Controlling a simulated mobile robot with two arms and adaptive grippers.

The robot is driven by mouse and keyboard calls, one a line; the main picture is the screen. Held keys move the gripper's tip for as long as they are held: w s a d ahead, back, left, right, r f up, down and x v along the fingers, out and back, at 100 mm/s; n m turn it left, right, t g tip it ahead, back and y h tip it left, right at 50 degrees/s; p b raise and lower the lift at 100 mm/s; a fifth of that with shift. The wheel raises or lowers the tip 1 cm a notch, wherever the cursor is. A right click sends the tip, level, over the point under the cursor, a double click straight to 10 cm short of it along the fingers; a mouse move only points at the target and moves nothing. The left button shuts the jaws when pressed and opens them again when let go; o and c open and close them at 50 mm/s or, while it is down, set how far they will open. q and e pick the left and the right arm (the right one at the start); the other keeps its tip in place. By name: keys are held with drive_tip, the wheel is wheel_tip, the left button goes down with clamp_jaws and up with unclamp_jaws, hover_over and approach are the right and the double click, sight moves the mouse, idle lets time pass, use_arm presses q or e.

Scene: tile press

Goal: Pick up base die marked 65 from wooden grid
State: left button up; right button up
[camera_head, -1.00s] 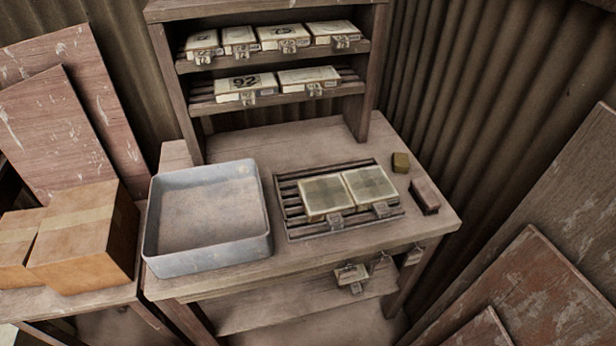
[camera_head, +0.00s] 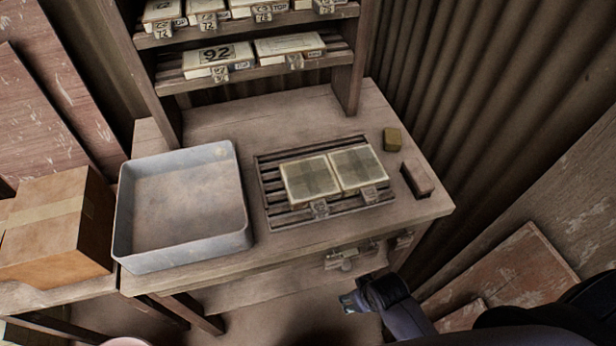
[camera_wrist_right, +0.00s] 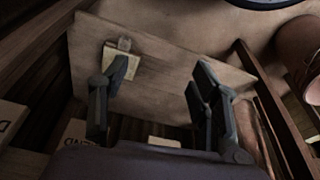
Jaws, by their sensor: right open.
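In the head view, two pale dies with metal clips lie side by side on a slatted wooden grid (camera_head: 262,187) on the bench: a left die (camera_head: 310,179) and a right die (camera_head: 356,168). I cannot read a 65 on either. My right gripper (camera_head: 352,299) is low in front of the bench, below the tabletop and clear of the dies. In the right wrist view its fingers (camera_wrist_right: 160,82) are spread apart with nothing held between them. My left gripper is not in view.
A grey metal tray (camera_head: 122,222) stands left of the grid. A small yellowish block (camera_head: 392,139) and a dark brick-like block (camera_head: 418,178) lie right of it. Clipped pieces (camera_head: 352,257) sit below the bench's front edge.

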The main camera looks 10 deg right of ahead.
drive_tip(key=w+a+r+n+y, duration=0.1)
drive_tip(key=w+a+r, duration=0.3)
drive_tip(key=r, duration=0.5)
drive_tip(key=w+a+r+y, duration=0.1)
drive_tip(key=w+a+r, duration=0.3)
drive_tip(key=r, duration=0.4)
drive_tip(key=w+a+r+n+y, duration=0.1)
drive_tip(key=w+a+r, duration=0.3)
drive_tip(key=r, duration=0.5)
wheel_tip(320, 180, up, 10)
drive_tip(key=r+m+g+h, duration=0.1)
drive_tip(key=m+g+h, duration=0.2)
hover_over(321, 210)
drive_tip(key=f, duration=0.4)
drive_tip(key=f+p, duration=0.1)
drive_tip(key=f, duration=0.7)
drive_tip(key=shift+w+d+f, duration=0.15)
drive_tip(key=shift+w+d, duration=0.05)
drive_tip(key=shift+w, duration=0.15)
drive_tip(key=f, duration=0.1)
drive_tip(key=f+p, duration=0.1)
drive_tip(key=f, duration=0.2)
drive_tip(key=shift+s+a+f, duration=0.25)
drive_tip(key=shift+s+f, duration=0.05)
drive_tip(key=shift+f, duration=0.1)
drive_tip(key=shift+f+p, duration=0.3)
drive_tip(key=shift+c, duration=0.2)
